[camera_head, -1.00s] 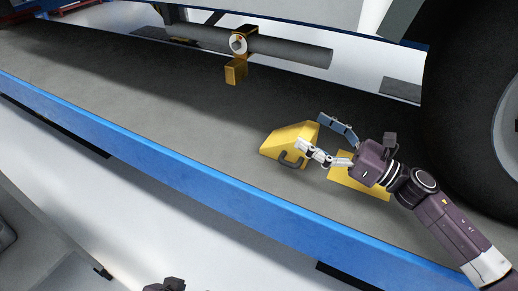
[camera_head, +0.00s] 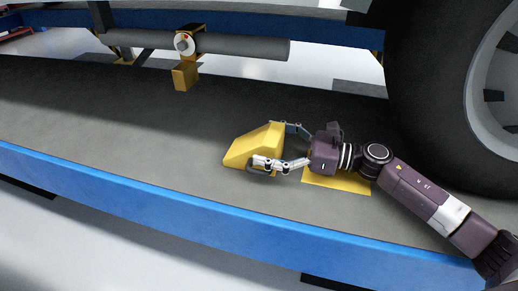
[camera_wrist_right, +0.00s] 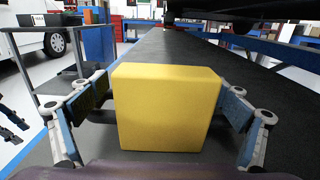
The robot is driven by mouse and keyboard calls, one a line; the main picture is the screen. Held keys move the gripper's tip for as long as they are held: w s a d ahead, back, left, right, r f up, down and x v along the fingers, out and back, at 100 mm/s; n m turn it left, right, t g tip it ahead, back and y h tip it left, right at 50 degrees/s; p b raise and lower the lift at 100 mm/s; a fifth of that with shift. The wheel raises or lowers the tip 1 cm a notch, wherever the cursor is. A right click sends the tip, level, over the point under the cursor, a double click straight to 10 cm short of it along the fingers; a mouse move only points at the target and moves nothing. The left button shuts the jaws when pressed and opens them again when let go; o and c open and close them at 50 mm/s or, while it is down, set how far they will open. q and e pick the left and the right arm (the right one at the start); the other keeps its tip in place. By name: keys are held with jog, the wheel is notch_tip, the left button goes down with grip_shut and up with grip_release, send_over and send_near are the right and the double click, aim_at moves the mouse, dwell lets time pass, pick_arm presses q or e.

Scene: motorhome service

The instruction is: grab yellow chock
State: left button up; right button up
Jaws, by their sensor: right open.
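The yellow chock (camera_head: 254,145) sits on the dark grey platform (camera_head: 120,150) in the head view, with a dark handle on its near side. In the right wrist view the flat yellow face of the chock (camera_wrist_right: 166,108) fills the middle. My right gripper (camera_head: 278,147) is open around the chock's right end, one finger on its far side and one on its near side. My left gripper is not in view in the head view now.
A yellow flat patch (camera_head: 338,181) lies on the platform under my right arm. A large wheel (camera_head: 455,100) stands at the right. A blue edge (camera_head: 180,207) runs along the platform's near side. A grey tube with a yellow bracket (camera_head: 186,77) is behind.

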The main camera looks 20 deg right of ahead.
aim_at(253, 138)
jog(key=shift+w+x, duration=0.25)
jog(key=shift+x, duration=2.1)
jog(key=shift+d, duration=0.2)
jog(key=shift+c, duration=0.7)
jog(key=c, duration=1.5)
jog(key=shift+c, duration=0.6)
jog(key=shift+r, duration=0.1)
